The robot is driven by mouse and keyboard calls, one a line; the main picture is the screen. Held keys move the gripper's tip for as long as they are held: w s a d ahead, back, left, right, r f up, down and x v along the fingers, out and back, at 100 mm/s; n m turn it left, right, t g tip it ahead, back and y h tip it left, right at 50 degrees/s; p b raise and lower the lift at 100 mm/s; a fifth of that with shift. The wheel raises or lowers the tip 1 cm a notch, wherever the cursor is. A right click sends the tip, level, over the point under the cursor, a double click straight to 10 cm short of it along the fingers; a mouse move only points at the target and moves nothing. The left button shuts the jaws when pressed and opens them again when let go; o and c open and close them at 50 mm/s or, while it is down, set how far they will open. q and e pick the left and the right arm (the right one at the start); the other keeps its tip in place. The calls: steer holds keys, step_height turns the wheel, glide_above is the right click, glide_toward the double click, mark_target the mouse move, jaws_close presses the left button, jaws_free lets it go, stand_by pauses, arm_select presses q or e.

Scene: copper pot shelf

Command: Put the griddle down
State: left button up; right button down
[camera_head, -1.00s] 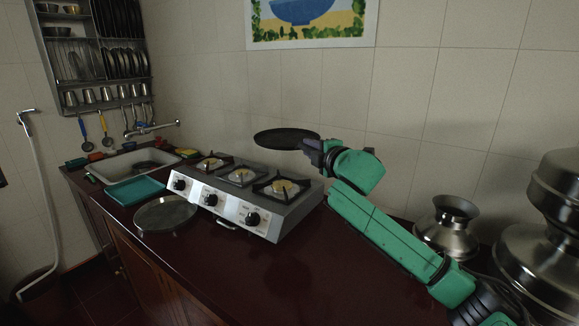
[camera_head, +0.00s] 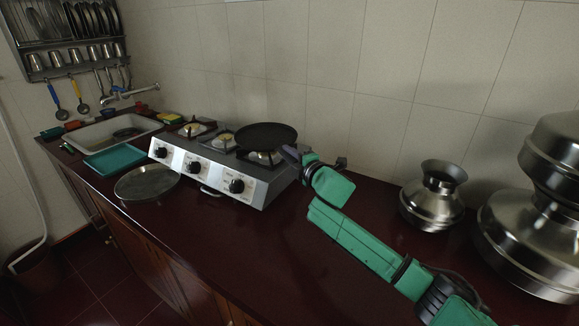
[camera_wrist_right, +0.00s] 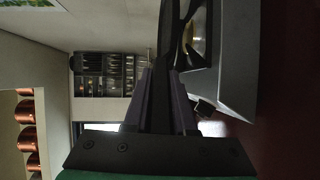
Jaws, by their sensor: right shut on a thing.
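The griddle (camera_head: 267,136) is a dark round flat pan. In the head view it is over the rightmost burner of the silver gas stove (camera_head: 222,172); I cannot tell whether it touches the burner. My right gripper (camera_head: 299,155) is shut on its handle, at the griddle's right side. In the right wrist view the two fingers (camera_wrist_right: 162,103) are closed around the dark handle (camera_wrist_right: 171,58), with the stove close by on the right. My left gripper is in neither view.
A round metal plate (camera_head: 147,183) and a teal tray (camera_head: 114,158) lie left of the stove, near the sink (camera_head: 112,131). A steel pot (camera_head: 432,197) and large stacked steel vessels (camera_head: 540,220) stand at the right. The counter front is clear.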

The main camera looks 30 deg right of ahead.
step_height(320, 180, down, 3)
steer(key=shift+f, duration=0.1)
steer(key=c, duration=0.7)
jaws_free()
steer(key=shift+s+f, duration=0.1)
steer(key=shift+f, duration=0.05)
steer(key=shift+c, duration=0.2)
steer(key=shift+s, duration=0.1)
steer(key=s+r+p, duration=0.1)
steer(key=s+p, duration=0.2)
steer(key=s, duration=0.9)
steer(key=shift+r, duration=0.25)
steer(key=shift+w+d, duration=0.1)
steer(key=shift+d, duration=0.05)
